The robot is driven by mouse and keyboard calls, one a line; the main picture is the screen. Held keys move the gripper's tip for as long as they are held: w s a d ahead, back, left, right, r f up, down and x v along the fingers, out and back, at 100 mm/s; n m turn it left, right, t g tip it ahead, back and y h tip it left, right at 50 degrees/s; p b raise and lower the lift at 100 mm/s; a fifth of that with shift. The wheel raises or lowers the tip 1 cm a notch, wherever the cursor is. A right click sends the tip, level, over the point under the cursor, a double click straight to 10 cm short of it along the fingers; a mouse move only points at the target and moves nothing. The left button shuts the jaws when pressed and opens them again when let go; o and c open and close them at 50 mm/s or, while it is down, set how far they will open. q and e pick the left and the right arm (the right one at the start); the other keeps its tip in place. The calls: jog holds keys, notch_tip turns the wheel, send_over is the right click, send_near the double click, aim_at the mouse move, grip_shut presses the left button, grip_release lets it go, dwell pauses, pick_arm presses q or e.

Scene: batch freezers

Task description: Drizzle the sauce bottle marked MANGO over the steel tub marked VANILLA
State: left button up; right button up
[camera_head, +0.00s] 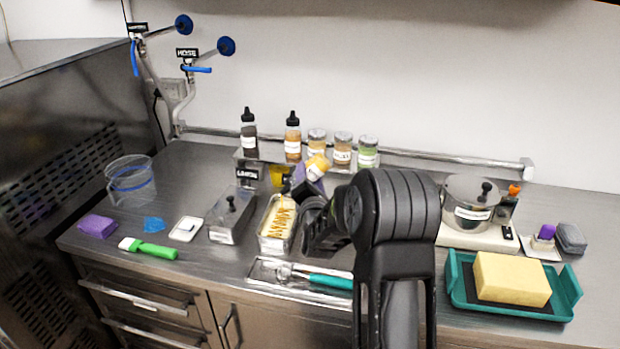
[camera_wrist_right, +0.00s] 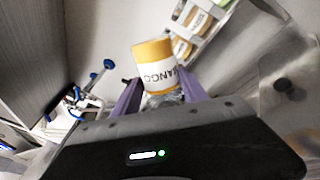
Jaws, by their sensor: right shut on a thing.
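My right gripper (camera_head: 309,184), with purple fingers, is shut on the MANGO sauce bottle (camera_head: 317,166). The yellow bottle with its white label is strongly tilted, above the far end of an open steel tub. In the right wrist view the bottle (camera_wrist_right: 156,66) sits between the purple fingers (camera_wrist_right: 160,98), and the word MANGO shows on it. Its nozzle is hidden. The steel tub (camera_head: 262,243) holds pale yellow content with brownish-orange zigzag lines on top. I cannot read its label. My left gripper is not in view.
A lidded steel tub (camera_head: 222,228) stands left of the open one. Bottles and jars (camera_head: 292,140) line a rear shelf. A tray with a green-handled scoop (camera_head: 328,281) lies in front. A pot (camera_head: 468,205) and teal tray (camera_head: 566,294) are at right.

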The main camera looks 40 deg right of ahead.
jog(key=shift+d, duration=0.1)
jog(key=shift+s+d+b+x, duration=0.1)
jog(key=shift+b+x, duration=0.1)
jog(key=shift+x, duration=0.45)
jog(key=shift+s+d+b+x, duration=0.1)
jog(key=shift+d+b+x, duration=0.1)
jog(key=shift+x, duration=0.45)
jog(key=shift+s+d+b+x, duration=0.1)
jog(key=shift+b+x, duration=0.1)
jog(key=shift+x, duration=0.45)
jog(key=shift+f+m+b, duration=0.1)
jog(key=shift+m+b, duration=0.4)
jog(key=shift+b, duration=0.15)
jog(key=shift+m+b, duration=1.05)
jog(key=shift+m, duration=0.25)
jog(key=shift+r+m, duration=0.2)
jog(key=shift+m, duration=0.1)
